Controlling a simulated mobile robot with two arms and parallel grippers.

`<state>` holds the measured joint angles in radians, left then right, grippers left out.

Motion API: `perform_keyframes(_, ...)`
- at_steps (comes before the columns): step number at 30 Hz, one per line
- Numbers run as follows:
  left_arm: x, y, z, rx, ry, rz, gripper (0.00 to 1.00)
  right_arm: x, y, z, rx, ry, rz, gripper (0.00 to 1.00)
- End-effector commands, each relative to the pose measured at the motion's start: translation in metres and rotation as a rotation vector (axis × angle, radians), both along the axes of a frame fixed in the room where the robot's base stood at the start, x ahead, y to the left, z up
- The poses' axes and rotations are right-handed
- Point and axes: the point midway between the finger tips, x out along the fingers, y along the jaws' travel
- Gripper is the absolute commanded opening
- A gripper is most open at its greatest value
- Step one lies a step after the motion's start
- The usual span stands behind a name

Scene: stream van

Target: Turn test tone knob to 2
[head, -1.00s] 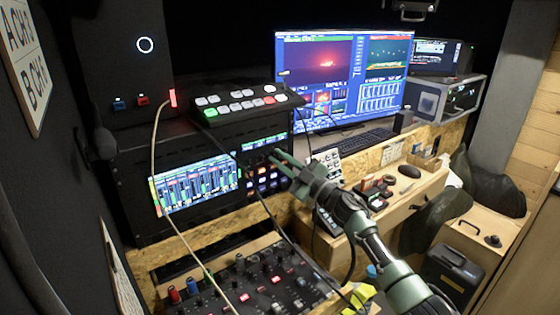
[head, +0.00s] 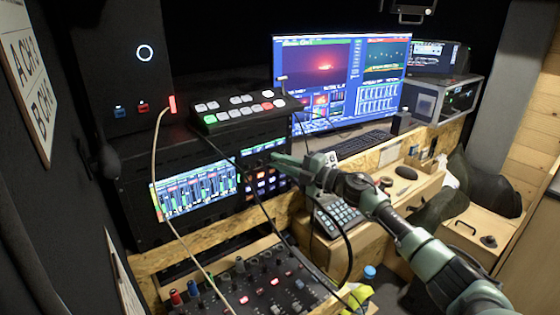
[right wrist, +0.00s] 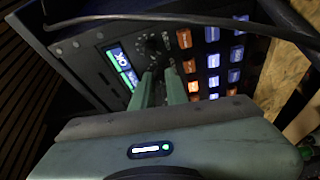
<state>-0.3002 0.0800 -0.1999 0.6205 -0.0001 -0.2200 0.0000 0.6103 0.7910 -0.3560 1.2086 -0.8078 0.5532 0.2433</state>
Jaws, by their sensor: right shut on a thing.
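My right gripper (head: 272,158) reaches in from the right to the rack panel (right wrist: 211,64) with rows of lit orange and blue buttons. In the right wrist view its two green fingers (right wrist: 160,74) are close together at the panel face, shut on a small dark knob. The knob is mostly hidden between and behind the fingertips, and its pointer cannot be read. A dark round dial area (right wrist: 152,45) with small marks shows just beyond the tips, beside a lit green and blue display (right wrist: 122,68). My left gripper is not in view.
A black cable (right wrist: 185,18) crosses in front of the panel. A switcher box (head: 240,112) with lit buttons sits above the rack. A knob-covered mixer (head: 250,285) is below, and a keypad (head: 338,215) stands under my right forearm.

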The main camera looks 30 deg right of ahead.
Motion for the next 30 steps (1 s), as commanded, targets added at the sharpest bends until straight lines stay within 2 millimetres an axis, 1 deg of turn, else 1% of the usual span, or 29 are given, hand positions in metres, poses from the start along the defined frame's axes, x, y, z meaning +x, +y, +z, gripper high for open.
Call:
perform_keyframes(6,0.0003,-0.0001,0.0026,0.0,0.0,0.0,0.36,-0.0002,0.0011,-0.001,-0.044,-0.004,0.002,0.0)
perform_keyframes(19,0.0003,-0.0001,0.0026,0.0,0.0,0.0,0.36,-0.0003,0.0012,-0.0017,-0.051,-0.005,0.002,0.0)
perform_keyframes(20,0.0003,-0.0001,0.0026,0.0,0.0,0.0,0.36,-0.0003,0.0012,-0.0017,-0.051,-0.005,0.002,0.2)
perform_keyframes(21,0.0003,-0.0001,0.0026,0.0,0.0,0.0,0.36,-0.0003,0.0012,-0.0016,-0.051,-0.005,0.002,0.23)
perform_keyframes(30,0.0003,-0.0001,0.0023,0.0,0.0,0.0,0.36,-0.0009,0.0,-0.0009,-0.05,-0.006,0.0,0.23)
